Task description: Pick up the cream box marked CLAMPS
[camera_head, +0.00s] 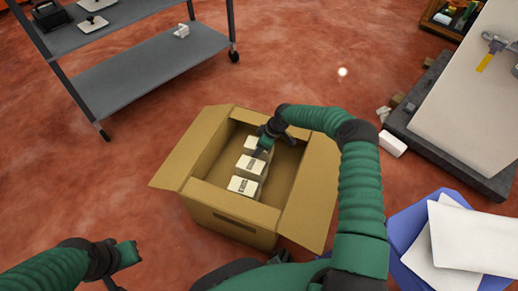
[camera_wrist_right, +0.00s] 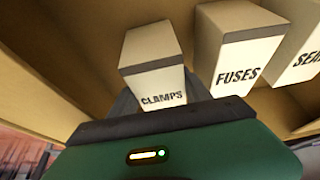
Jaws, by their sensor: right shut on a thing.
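The cream box marked CLAMPS (camera_wrist_right: 155,55) stands between the fingers of my right gripper (camera_wrist_right: 168,98), in the right wrist view. The gripper is shut on it. In the head view, my right gripper (camera_head: 262,146) reaches down into an open cardboard carton (camera_head: 230,218), at the farthest of three cream boxes in a row, the CLAMPS box (camera_head: 252,143). The gripper partly covers this box. I cannot tell whether it is lifted off the carton floor. My left gripper (camera_head: 112,280) is at the bottom left, partly cut off, apart from the carton.
A cream box marked FUSES (camera_wrist_right: 240,50) and another with lettering starting "SEA" (camera_wrist_right: 305,50) stand beside the CLAMPS box. The carton's flaps are spread outward. A grey shelf cart (camera_head: 150,70) stands at the upper left. A blue bin (camera_head: 405,225) with white sheets is at the right.

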